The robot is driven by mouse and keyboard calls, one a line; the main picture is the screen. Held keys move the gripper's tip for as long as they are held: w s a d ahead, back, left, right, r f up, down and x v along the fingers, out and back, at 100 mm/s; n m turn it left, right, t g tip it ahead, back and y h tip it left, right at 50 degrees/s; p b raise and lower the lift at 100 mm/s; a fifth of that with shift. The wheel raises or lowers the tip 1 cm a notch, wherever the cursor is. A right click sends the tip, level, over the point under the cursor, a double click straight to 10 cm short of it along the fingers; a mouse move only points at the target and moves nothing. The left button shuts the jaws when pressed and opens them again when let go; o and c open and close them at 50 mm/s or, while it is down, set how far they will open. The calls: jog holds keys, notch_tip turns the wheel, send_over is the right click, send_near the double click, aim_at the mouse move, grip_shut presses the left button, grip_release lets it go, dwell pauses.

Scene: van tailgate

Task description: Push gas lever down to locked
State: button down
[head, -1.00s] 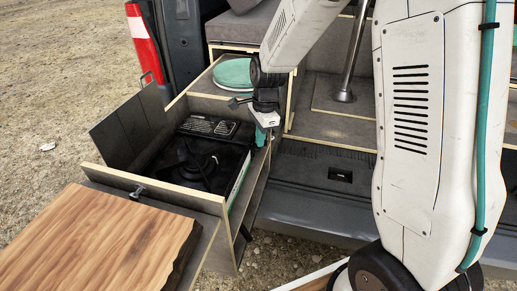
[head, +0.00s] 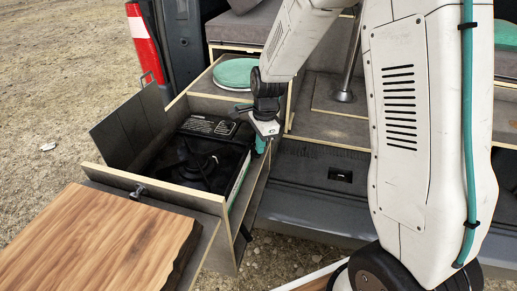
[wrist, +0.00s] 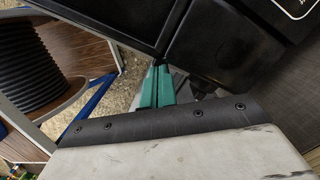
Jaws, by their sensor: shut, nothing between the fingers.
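The black camp stove (head: 195,165) sits in the pulled-out wooden drawer, with a labelled strip (head: 208,127) along its back. I cannot make out the gas lever for certain in either view. My gripper (head: 260,146) points down at the stove's right edge, by the drawer's right wall. In the wrist view its teal fingers (wrist: 157,88) are together with nothing between them. Their tips are close to the edge of a black casing (wrist: 215,45). Whether they touch it I cannot tell.
A wooden board (head: 95,240) lies in front of the stove. A round teal-topped item (head: 236,72) sits in the compartment behind. The drawer's right wall and the van's sill (head: 310,215) lie close to my arm. Gravel shows below.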

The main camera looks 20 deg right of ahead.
jog(key=d, duration=0.1)
jog(key=d+r, duration=0.1)
jog(key=d, duration=0.1)
jog(key=shift+w, duration=0.1)
jog(key=shift+r, duration=0.1)
notch_tip(320, 180, up, 8)
jog(key=shift+d, duration=0.4)
jog(key=shift+f, duration=0.2)
